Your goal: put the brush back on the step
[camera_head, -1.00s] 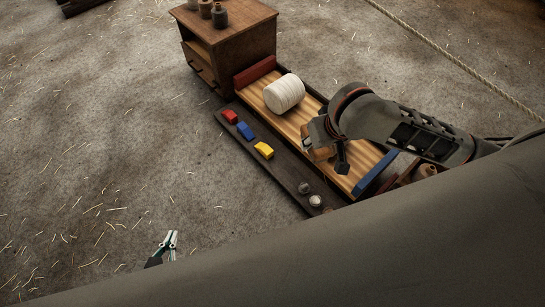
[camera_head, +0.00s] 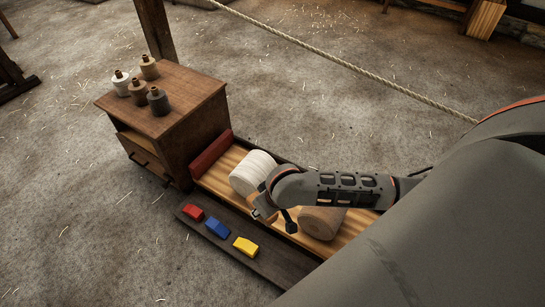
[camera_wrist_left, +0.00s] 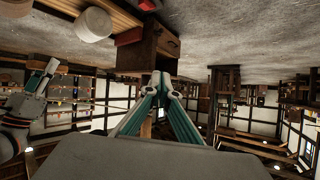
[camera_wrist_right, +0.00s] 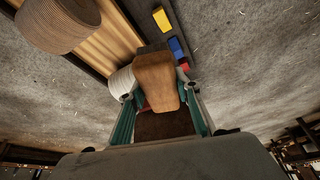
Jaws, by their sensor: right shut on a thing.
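My right gripper (camera_wrist_right: 160,105) is shut on the brush (camera_wrist_right: 155,80), a brown wooden block with a dark underside, held between the teal fingers. In the head view the right gripper (camera_head: 265,208) is beside the white roll, above the near edge of the slatted bed; the brush is mostly hidden there. A long dark step (camera_head: 258,256) runs along the bed's near side, carrying a red block (camera_head: 193,211), a blue block (camera_head: 217,228) and a yellow block (camera_head: 245,246). My left gripper (camera_wrist_left: 163,80) is shut and empty, away from the step.
On the slatted bed (camera_head: 222,170) lie a white roll (camera_head: 250,172) and a brown roll (camera_head: 322,222). A red end board (camera_head: 211,153) and a wooden cabinet (camera_head: 185,120) with several bottles stand beyond. A rope (camera_head: 345,66) crosses behind. Floor left of the step is clear.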

